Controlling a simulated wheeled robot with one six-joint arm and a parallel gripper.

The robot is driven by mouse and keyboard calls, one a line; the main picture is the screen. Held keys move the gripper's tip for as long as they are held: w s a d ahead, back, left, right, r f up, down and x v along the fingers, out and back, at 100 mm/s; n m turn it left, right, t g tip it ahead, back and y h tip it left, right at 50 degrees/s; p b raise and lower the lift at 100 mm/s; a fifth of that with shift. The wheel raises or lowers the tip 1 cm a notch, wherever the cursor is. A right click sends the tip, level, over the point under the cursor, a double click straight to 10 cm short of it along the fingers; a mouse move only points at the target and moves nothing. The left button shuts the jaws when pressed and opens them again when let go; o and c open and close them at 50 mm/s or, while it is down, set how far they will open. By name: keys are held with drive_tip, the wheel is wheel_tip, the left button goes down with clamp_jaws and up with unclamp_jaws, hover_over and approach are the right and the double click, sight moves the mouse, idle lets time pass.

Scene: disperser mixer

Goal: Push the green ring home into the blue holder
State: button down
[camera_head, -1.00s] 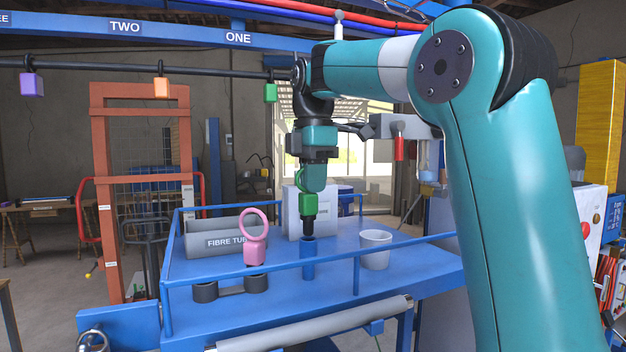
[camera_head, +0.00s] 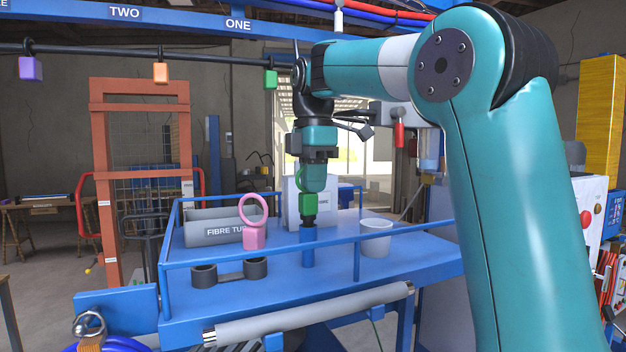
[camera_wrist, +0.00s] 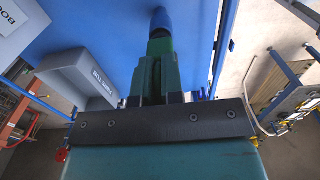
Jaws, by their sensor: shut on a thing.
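The green ring's block (camera_head: 308,202) is clasped at the tip of my gripper (camera_head: 311,190), which points straight down. A thin arc of the green ring shows beside the fingers. A short dark stub below the block meets the mouth of the upright blue holder (camera_head: 308,249); most of the stub is out of sight, apparently inside. In the wrist view, the green part (camera_wrist: 160,46) lines up against the blue holder (camera_wrist: 161,20) beyond the fingertips. I cannot tell if the block touches the rim.
A pink ring on its block (camera_head: 254,237) stands left of the holder, near dark cups (camera_head: 205,276). A white cup (camera_head: 376,239) stands right. A grey fibre tube bin (camera_head: 205,238) is behind left. The blue table has a front rail (camera_head: 400,251).

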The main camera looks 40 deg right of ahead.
drive_tip(key=shift+f+b, duration=0.5)
drive_tip(key=shift+f, duration=0.1)
drive_tip(key=c, duration=1.2)
unclamp_jaws()
drive_tip(key=shift+o, duration=0.2)
wheel_tip(320, 180, up, 17)
drive_tip(key=p, duration=0.7)
drive_tip(key=shift+r, duration=0.2)
